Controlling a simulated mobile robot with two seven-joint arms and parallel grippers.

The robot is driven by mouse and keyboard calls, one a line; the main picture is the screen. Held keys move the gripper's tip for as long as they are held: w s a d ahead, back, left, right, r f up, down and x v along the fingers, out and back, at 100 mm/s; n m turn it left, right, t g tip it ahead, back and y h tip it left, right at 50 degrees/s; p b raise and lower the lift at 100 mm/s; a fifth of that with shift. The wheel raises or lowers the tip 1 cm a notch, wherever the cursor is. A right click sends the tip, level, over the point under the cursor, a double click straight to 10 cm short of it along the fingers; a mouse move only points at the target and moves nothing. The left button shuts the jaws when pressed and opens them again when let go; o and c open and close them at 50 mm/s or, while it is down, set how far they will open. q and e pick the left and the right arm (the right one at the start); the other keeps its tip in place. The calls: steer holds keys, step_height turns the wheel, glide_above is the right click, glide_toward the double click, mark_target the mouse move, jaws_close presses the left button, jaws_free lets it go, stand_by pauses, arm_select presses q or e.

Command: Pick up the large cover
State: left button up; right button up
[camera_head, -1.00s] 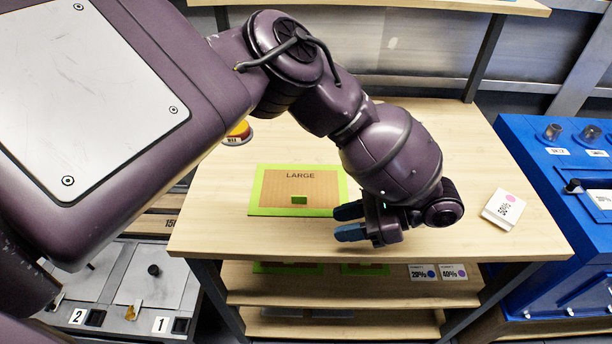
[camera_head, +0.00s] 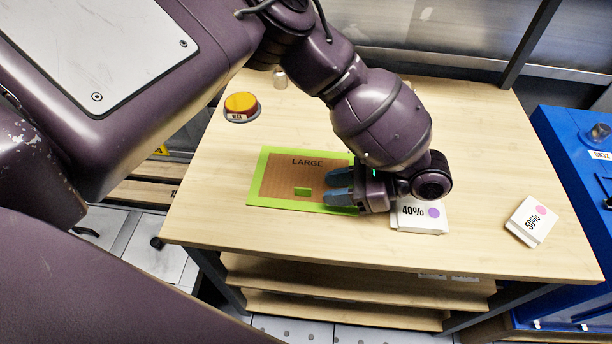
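The large cover (camera_head: 282,177) appears as a flat brown panel marked LARGE inside a bright green border, lying on the wooden table top. A small green rectangle shows near its lower middle. My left gripper (camera_head: 339,187) has its blue-grey fingers pointing left over the panel's right edge. The fingers are apart with nothing visible between them. They hide the panel's right edge, and I cannot tell whether they touch it. My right gripper is not in view.
A white 40% box (camera_head: 408,222) sits right beside my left gripper, partly hidden by it. A white 50% box (camera_head: 532,221) lies farther right. A yellow and red button (camera_head: 241,106) stands at the table's back left. A blue cabinet (camera_head: 575,190) is at the right.

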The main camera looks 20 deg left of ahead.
mark_target(307, 189)
arm_select(q)
steer(key=x, duration=0.3)
steer(key=b+x, duration=0.1)
steer(key=shift+w+a+f, duration=0.2)
steer(key=shift+w+a, duration=0.1)
steer(key=shift+s+a, duration=0.15)
steer(key=shift+a, duration=0.2)
jaws_close()
